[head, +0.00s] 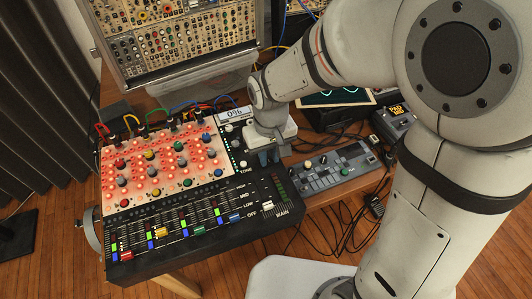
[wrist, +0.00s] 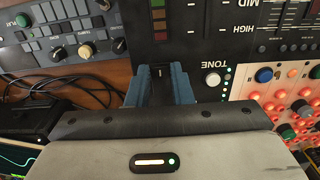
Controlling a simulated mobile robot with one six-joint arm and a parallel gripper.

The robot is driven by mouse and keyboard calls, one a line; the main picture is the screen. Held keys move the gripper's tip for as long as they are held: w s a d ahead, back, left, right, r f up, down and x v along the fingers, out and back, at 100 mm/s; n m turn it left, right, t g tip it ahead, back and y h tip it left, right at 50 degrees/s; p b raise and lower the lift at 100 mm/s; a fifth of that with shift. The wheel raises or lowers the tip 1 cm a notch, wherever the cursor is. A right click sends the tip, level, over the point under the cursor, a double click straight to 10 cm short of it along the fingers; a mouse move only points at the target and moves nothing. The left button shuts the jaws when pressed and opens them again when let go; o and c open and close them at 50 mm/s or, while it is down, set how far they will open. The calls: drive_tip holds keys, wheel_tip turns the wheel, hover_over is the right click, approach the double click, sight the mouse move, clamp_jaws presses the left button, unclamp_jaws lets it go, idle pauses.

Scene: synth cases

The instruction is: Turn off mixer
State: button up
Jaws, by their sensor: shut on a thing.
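The mixer (head: 200,238) has a black panel with coloured faders, a MAIN fader and HIGH, MID, LOW and OFF labels. Its red-lit board (head: 165,165) carries coloured knobs and glows. My gripper (head: 269,160) points down at the upper right part of the black panel, just above the MAIN section. In the wrist view, the blue-grey fingers of my gripper (wrist: 162,85) are shut on a small dark part (wrist: 161,72) of the panel, beside the white TONE knob (wrist: 212,79). The fingers hide most of that part, so its setting cannot be told.
A grey control box (head: 335,172) with buttons and knobs lies right of the mixer, with loose black cables around it. A modular synth rack (head: 180,45) stands behind. Coloured patch cables rise along the mixer's back edge. A white seat (head: 295,278) is in front.

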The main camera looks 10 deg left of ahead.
clamp_jaws()
drive_tip(key=p, duration=0.1)
drive_tip(key=g+p, duration=0.1)
drive_tip(key=p, duration=0.1)
drive_tip(key=shift+w+a+r+h, duration=0.1)
drive_tip(key=shift+w+r+h, duration=0.05)
drive_tip(key=shift+r+h, duration=0.2)
drive_tip(key=shift+w+a+f+g+h+p, duration=0.15)
drive_tip(key=shift+g+h+p, duration=0.3)
drive_tip(key=shift+g+p, duration=0.4)
drive_tip(key=o, duration=0.7)
unclamp_jaws()
drive_tip(key=v, duration=0.7)
drive_tip(key=shift+r, duration=0.35)
